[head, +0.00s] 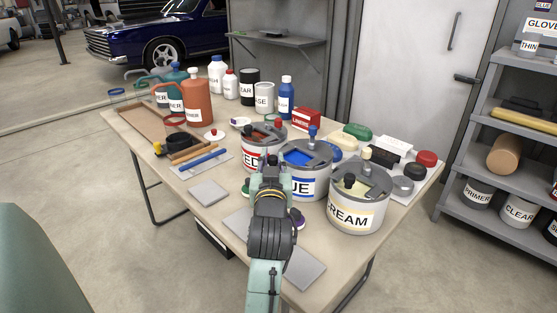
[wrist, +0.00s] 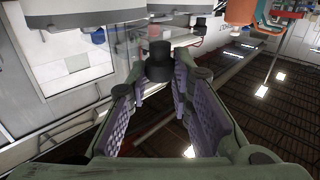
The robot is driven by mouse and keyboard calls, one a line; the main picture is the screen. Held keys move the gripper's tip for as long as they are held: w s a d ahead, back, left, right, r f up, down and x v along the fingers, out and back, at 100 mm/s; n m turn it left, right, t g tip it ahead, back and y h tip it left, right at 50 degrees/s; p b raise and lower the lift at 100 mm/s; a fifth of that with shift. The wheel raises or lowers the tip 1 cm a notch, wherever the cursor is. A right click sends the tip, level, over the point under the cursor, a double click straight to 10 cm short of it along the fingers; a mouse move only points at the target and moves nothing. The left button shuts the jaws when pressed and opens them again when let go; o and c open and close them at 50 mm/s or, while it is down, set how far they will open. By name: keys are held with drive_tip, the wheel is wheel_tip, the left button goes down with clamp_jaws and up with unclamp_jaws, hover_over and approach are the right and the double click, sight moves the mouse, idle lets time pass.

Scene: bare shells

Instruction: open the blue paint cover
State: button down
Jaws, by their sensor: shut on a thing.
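The blue paint can (head: 310,187), labelled "UE" in view, stands between the red can (head: 248,158) and the cream can (head: 357,218). Its grey cover (head: 320,157) has a blue knob (head: 312,131) at the back, and blue paint (head: 296,156) shows in the opening at the left.
The cream can's black knob (head: 350,181) stands close at the right. The red can is close at the left. Bottles, a wooden tray (head: 133,123) and brushes fill the left of the table. A grey shelf (head: 505,160) stands at the right.

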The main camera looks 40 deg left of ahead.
drive_tip(key=c, duration=1.4)
unclamp_jaws()
drive_tip(key=shift+w, duration=0.1)
drive_tip(key=shift+c, duration=0.2)
drive_tip(key=v, duration=0.7)
drive_tip(key=shift+s+d, duration=0.15)
drive_tip(key=shift+s, duration=0.1)
